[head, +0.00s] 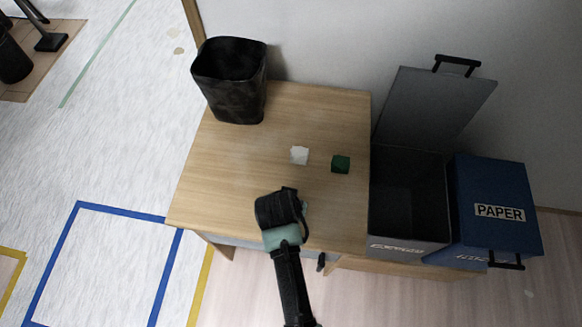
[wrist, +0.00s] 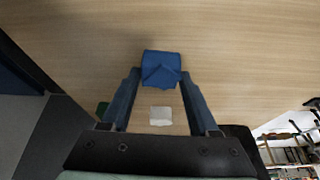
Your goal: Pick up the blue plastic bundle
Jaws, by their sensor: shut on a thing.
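The blue plastic bundle (wrist: 161,68) is a small, crumpled blue piece in the upper middle of the wrist view. My gripper (wrist: 160,78) has one finger on each side of it and is shut on it. In the head view my gripper (head: 283,208) is over the front part of the wooden table (head: 230,185), and the wrist hides the bundle there. I cannot tell whether the bundle touches the table or is lifted off it.
A white block (head: 299,155) and a green cube (head: 341,164) lie on the table beyond my gripper. A black bin (head: 230,85) stands at the table's back left. To the right are an open grey bin (head: 408,200) and a blue PAPER bin (head: 495,205).

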